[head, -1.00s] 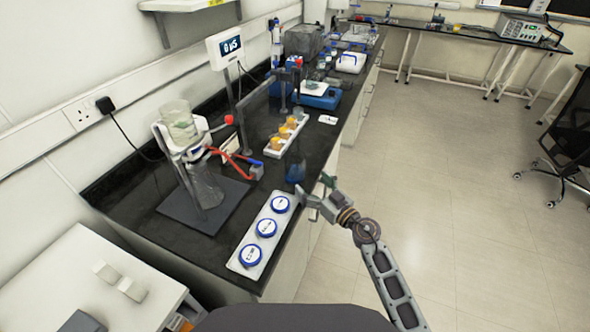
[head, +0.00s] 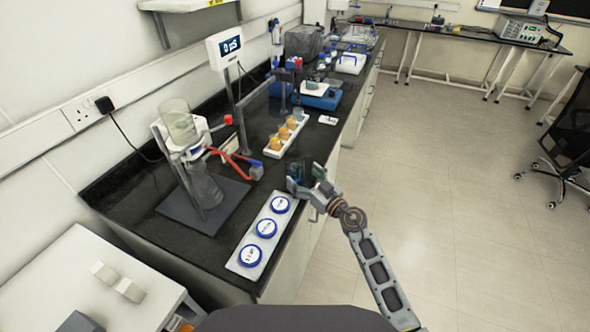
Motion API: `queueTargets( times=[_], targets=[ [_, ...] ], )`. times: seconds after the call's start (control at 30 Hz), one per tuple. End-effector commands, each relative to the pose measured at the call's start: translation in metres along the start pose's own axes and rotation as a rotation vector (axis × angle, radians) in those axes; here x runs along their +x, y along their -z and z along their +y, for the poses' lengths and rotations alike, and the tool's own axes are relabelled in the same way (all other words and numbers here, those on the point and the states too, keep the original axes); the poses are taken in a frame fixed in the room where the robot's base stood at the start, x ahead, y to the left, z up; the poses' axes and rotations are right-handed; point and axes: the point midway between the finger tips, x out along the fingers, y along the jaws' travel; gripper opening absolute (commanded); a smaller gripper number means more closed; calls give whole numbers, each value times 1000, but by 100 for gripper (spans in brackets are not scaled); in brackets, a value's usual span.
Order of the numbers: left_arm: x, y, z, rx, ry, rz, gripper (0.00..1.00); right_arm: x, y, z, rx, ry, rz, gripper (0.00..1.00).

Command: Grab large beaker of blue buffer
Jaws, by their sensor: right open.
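The beaker of blue buffer (head: 297,171) stands on the black bench near its front edge, just past the tray of blue-lidded jars. It is small in the picture and partly hidden by my right gripper. My right gripper (head: 304,178) is open at the beaker, with its fingers on either side of it or very close; I cannot tell whether they touch the glass. My right arm comes in from the lower right, over the floor. My left gripper is not in view.
A white tray (head: 238,258) with three blue-lidded jars lies in front of the beaker. A rack (head: 270,153) of orange-filled beakers stands behind it. A stand with glassware (head: 205,190) and red tubing is at the left.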

Motion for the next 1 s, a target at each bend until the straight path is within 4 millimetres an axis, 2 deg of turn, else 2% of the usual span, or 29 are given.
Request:
queueTargets(
  times=[0.6,1.0],
  targets=[
    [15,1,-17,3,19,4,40,44,-1,3,-1,1,1,86],
    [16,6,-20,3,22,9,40,51,0,3,0,0,0,86]
  ],
)
